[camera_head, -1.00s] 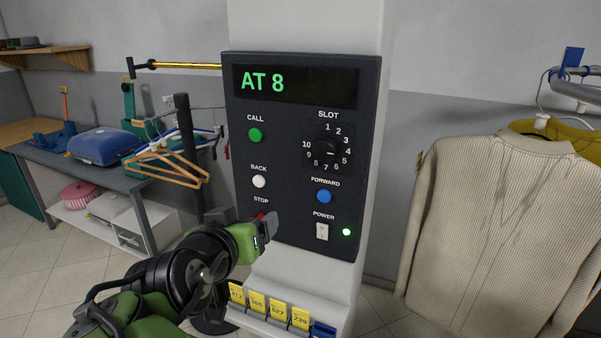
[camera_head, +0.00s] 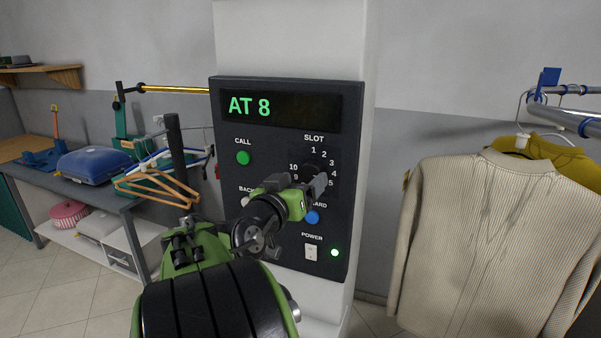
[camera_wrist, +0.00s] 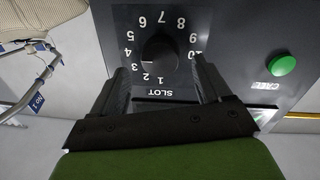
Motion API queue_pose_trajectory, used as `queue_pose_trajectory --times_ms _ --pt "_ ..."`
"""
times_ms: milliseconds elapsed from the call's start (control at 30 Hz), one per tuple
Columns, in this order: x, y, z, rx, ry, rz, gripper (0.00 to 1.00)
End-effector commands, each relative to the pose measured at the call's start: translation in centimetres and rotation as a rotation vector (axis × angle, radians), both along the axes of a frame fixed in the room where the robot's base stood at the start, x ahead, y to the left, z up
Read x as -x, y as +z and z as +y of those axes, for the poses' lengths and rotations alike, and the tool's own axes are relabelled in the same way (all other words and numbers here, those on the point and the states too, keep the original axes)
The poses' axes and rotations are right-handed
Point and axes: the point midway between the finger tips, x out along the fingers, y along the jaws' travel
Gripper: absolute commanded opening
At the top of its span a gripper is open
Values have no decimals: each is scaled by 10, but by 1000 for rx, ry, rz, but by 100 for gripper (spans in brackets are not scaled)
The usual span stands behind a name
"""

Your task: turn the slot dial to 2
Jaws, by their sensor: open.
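The slot dial (camera_head: 311,168) is a round black knob on the dark control panel, ringed by white numbers. In the wrist view, which shows the panel upside down, the dial (camera_wrist: 162,52) has a short white mark pointing to the side of 3 and 4; it looks nearer 3. My gripper (camera_head: 316,186) is in front of the dial's lower part and hides some numbers. In the wrist view my gripper (camera_wrist: 163,72) is open, with one finger on each side of the dial and SLOT label. I cannot tell if either finger touches it.
The display (camera_head: 279,107) reads AT 8. The green CALL button (camera_head: 243,158), blue FORWARD button (camera_head: 313,218) and POWER switch (camera_head: 311,252) are near. My arm covers the panel's lower left. A beige sweater (camera_head: 490,240) hangs to the right; a workbench (camera_head: 100,196) is left.

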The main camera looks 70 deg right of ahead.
Motion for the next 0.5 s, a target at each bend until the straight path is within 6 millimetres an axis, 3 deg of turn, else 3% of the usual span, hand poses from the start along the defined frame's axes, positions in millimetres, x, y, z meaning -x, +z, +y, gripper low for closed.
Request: queue_pose_trajectory --times_ms 133,400,500 --pt "3 1 -19 -1 -1 0 77" --pt "3 0 -22 0 1 0 77" --pt "3 0 -22 0 1 0 65"
